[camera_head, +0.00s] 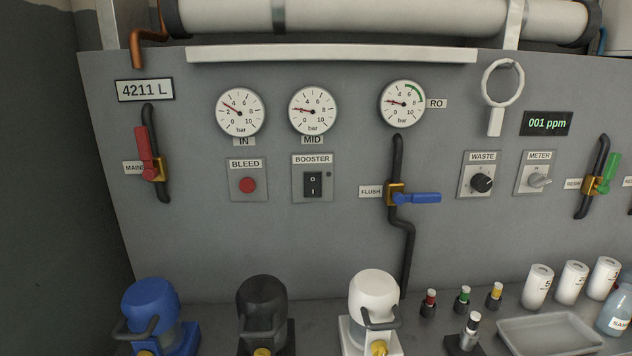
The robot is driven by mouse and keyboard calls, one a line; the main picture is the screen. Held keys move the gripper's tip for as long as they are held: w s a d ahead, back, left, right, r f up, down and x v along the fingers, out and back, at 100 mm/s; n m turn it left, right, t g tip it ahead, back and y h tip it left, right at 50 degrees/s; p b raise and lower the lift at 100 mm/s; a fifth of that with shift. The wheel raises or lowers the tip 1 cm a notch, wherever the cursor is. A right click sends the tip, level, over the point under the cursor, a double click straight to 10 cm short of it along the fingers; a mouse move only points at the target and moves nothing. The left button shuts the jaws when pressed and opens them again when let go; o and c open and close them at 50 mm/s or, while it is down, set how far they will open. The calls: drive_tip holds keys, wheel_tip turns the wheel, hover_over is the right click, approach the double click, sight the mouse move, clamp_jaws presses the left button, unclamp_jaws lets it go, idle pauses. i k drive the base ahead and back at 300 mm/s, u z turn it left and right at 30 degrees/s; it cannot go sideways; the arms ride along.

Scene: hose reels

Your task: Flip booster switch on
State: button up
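The booster switch (313,184) is a black rocker marked O at the top and I at the bottom. It sits on a grey plate (300,196) labelled BOOSTER, at the centre-left of the grey panel. A small dark round lamp (329,174) on the plate's upper right looks unlit. Which half of the rocker is pressed in is too small to tell. My gripper does not show in the head view, and nothing covers the switch.
The BLEED button (247,185) is left of the switch. The FLUSH valve (395,195) with its blue lever (426,198) sticks out to the right. Blue (150,308), black (262,308) and white (374,300) housings stand on the counter below. The panel around the switch is clear.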

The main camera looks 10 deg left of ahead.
sight(313, 180)
drive_tip(key=z, duration=0.15)
drive_tip(key=k, duration=1.25)
drive_tip(key=u, duration=0.75)
drive_tip(key=i, duration=1)
